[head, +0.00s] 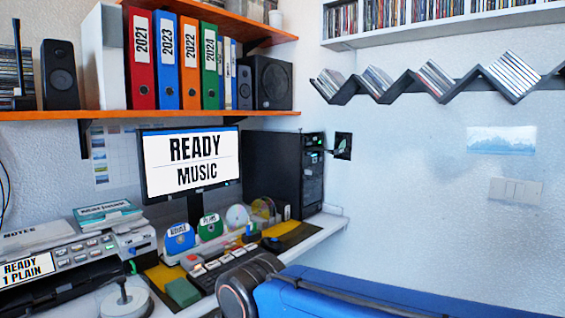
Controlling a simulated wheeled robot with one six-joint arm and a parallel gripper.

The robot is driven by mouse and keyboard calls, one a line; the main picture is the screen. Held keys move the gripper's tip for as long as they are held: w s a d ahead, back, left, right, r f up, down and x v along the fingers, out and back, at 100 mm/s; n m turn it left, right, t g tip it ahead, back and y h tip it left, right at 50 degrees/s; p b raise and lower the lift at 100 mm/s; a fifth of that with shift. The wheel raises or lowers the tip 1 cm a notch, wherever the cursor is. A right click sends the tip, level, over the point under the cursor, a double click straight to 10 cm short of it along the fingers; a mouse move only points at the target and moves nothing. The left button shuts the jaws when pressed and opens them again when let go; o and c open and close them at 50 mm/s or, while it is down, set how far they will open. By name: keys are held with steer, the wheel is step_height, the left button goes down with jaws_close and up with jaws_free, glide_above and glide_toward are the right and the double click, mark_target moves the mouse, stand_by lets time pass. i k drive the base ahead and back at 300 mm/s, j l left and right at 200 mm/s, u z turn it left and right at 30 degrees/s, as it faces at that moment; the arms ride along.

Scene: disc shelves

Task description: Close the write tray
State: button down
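A black computer tower (283,172) stands at the back right of the desk, beside a monitor (190,162) reading "READY MUSIC". Its front faces right and carries small green lights near the top. A thin dark piece (328,151) seems to stick out to the right from the upper front, towards a small black square (343,146) against the wall. It may be an open tray, but it is too small to tell. A grey-white machine (78,255) with a "READY 1 PLAIN" display stands at the left. My gripper is not in view.
A blue disc (179,238) and a green disc (210,227) stand on the desk. A blue surface (350,296) fills the lower right. Shelves with binders (190,62) and cases (513,74) hang above.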

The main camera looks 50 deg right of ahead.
mark_target(337, 151)
steer(key=z, duration=1.75)
